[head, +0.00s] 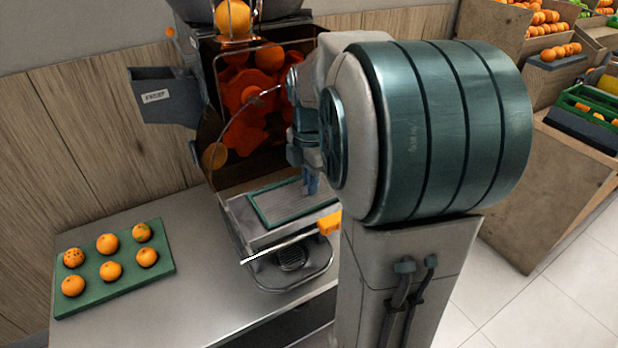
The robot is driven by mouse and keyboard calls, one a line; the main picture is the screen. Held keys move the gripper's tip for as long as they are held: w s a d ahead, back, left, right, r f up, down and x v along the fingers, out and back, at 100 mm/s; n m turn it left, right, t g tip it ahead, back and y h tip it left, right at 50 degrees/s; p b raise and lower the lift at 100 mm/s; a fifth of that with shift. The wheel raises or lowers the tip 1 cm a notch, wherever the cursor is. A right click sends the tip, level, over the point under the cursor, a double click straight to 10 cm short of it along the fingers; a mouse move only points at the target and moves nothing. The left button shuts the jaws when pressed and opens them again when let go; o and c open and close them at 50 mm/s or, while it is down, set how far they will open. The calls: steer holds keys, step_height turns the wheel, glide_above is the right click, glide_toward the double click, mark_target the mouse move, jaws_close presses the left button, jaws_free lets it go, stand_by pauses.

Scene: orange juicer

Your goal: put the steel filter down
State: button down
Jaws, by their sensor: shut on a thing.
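The steel filter (275,204) is a flat grey perforated panel with a dark green rim. It shows in the head view at the front of the orange juicer (213,75), over the juicer's lower housing. My gripper (311,184) is at the filter's back right part, with its fingers pointing down, and is shut on it. My arm hides the filter's right end and part of the grip. I cannot tell whether the filter rests on the housing or hangs just above it.
A green board (163,262) with several oranges lies on the steel counter (205,300) at left. Bare counter lies between board and juicer. Fruit crates stand at far right.

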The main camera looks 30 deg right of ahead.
steer(key=shift+f, duration=0.25)
steer(key=shift+f, duration=0.2)
steer(key=c, duration=1.6)
jaws_free()
steer(key=shift+r, duration=0.1)
step_height(320, 180, up, 12)
steer(key=shift+r, duration=0.1)
